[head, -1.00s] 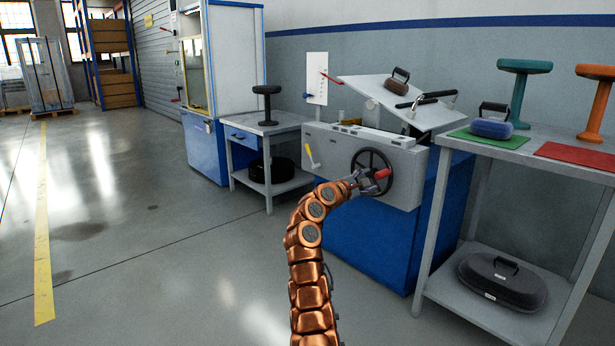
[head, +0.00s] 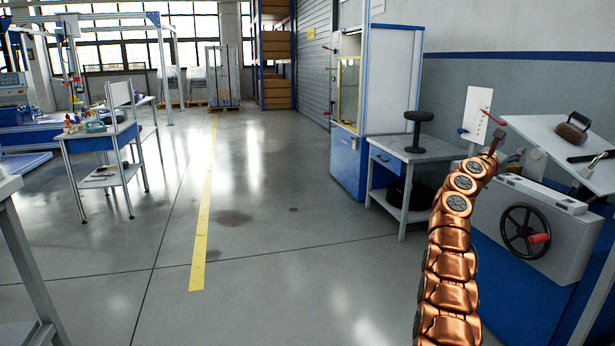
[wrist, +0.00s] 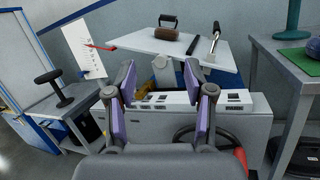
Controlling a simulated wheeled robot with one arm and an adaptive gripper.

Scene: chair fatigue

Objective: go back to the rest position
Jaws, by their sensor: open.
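My gripper (wrist: 165,105) is open and empty in the wrist view, its two purple-padded fingers spread apart in front of the grey and blue machine. In the head view my copper arm rises at the right, and its end (head: 495,142) is beside the machine's upper left corner; the fingers are hard to make out there. The machine's handwheel (head: 525,232) with its red handle is clear of the gripper. The handwheel also shows at the bottom of the wrist view, partly hidden by my gripper. The tilted white plate (head: 555,145) carries a brown weight with a handle (head: 573,128).
A grey side table (head: 415,152) with a black stand (head: 418,130) is left of the machine. A blue and white cabinet (head: 385,80) stands behind it. A workbench (head: 100,135) is at the far left. The floor (head: 270,260) between is free, with a yellow line (head: 203,220).

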